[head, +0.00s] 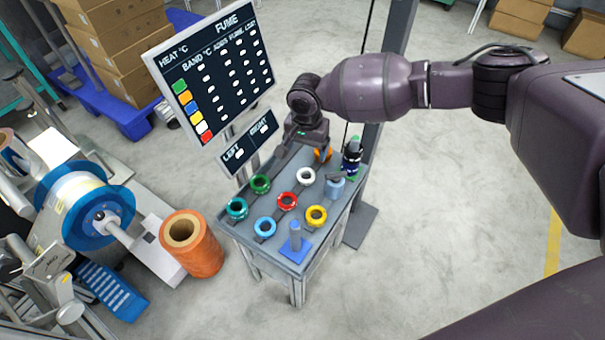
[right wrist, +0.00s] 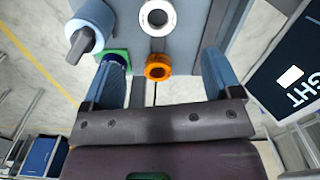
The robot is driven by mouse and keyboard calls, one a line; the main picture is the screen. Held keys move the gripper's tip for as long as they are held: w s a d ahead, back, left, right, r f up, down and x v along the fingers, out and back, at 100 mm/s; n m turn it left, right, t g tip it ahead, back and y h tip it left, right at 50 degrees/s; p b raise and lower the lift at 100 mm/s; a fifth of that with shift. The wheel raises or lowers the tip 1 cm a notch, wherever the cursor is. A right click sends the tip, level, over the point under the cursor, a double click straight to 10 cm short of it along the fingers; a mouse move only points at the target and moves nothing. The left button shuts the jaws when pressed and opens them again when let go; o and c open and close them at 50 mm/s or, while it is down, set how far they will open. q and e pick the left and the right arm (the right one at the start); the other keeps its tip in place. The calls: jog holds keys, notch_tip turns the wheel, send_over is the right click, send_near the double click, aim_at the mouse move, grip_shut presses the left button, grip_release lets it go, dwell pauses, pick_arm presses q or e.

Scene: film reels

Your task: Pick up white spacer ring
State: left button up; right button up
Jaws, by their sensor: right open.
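The white spacer ring (head: 306,175) lies flat on the small grey table (head: 262,250), toward its back half. It also shows in the right wrist view (right wrist: 143,17) at the top edge, beyond the fingertips. My right gripper (head: 306,147) is over the back of the table, behind the white ring. In the right wrist view my right gripper (right wrist: 160,62) is open, its two blue fingers wide apart and holding nothing. An orange ring (right wrist: 158,74) shows between the fingers, below them. My left gripper is in neither view.
Red (head: 280,201), yellow (head: 316,222), blue, green and teal rings lie around the white one. A blue post on a base (head: 295,245), a light-blue cylinder (head: 335,190) and a dark stack (head: 351,160) stand on the table. A sign board (head: 232,105) rises behind.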

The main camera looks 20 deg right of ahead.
jog(key=b, duration=0.1)
send_over(305, 180)
jog(key=f, duration=0.4)
jog(key=shift+w+d+f, duration=0.25)
jog(key=shift+w+f, duration=0.05)
jog(key=shift+f, duration=0.2)
jog(key=shift+f+b, duration=0.25)
jog(key=shift+b, duration=0.05)
jog(key=f, duration=0.1)
jog(key=f+b, duration=0.1)
jog(key=f, duration=0.1)
jog(key=shift+s+a+f+b, duration=0.2)
jog(key=shift+s+f+b, duration=0.1)
jog(key=shift+s, duration=0.05)
jog(key=shift+f, duration=0.4)
jog(key=shift+w+r, duration=0.1)
jog(key=shift+w, duration=0.05)
jog(key=c, duration=1)
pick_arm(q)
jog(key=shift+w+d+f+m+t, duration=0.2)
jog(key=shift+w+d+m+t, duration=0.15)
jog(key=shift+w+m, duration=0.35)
